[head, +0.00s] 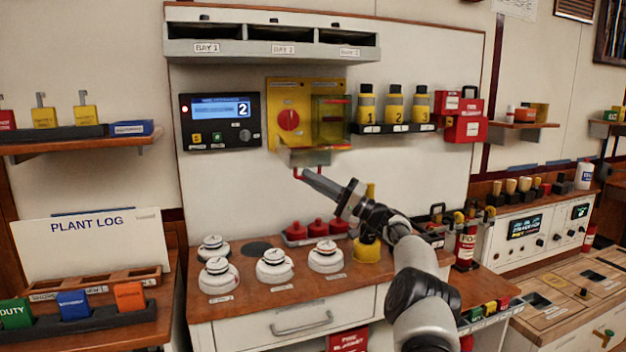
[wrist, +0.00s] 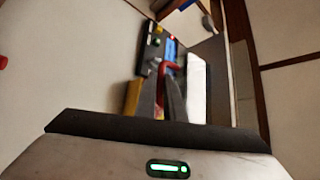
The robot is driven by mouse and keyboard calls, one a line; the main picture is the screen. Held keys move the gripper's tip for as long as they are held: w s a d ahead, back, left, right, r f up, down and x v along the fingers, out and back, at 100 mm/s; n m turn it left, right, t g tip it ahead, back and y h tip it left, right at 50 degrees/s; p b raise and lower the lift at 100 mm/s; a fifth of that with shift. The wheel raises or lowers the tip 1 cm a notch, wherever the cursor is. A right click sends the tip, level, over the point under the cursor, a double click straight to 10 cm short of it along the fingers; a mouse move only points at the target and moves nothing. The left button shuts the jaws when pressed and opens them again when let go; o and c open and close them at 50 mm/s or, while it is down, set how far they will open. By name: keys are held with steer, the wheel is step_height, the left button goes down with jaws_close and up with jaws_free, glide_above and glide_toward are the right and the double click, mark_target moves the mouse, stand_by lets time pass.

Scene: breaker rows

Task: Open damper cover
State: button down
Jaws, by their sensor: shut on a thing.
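A yellow panel (head: 283,92) with a red knob (head: 289,120) and a clear yellow-green cover (head: 331,118) is on the wall board. Under it, a pale grey piece (head: 305,157) sticks out, with a red handle (head: 299,174) at its lower edge. No label shows which part is the damper cover. My gripper (head: 307,174) reaches up from the lower right and is shut on the red handle. In the wrist view the red handle (wrist: 169,67) lies between my fingertips (wrist: 167,78), and a white surface (wrist: 198,85) is beside them.
A control box with a screen (head: 220,121) is left of the yellow panel, and a shelf of yellow canisters (head: 395,103) is right of it. Detectors (head: 274,266) and red items (head: 318,228) stand on the bench below. The board below the panel is mostly bare.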

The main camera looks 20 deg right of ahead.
steer(key=shift+w+r, duration=0.1)
steer(key=shift+r, duration=0.15)
steer(key=c, duration=2.2)
jaws_free()
steer(key=o, duration=0.4)
steer(key=shift+w+f, duration=0.1)
steer(key=shift+f, duration=0.1)
steer(key=shift+c, duration=0.2)
steer(key=p+v, duration=0.1)
steer(key=v, duration=1.6)
steer(key=shift+f, duration=0.15)
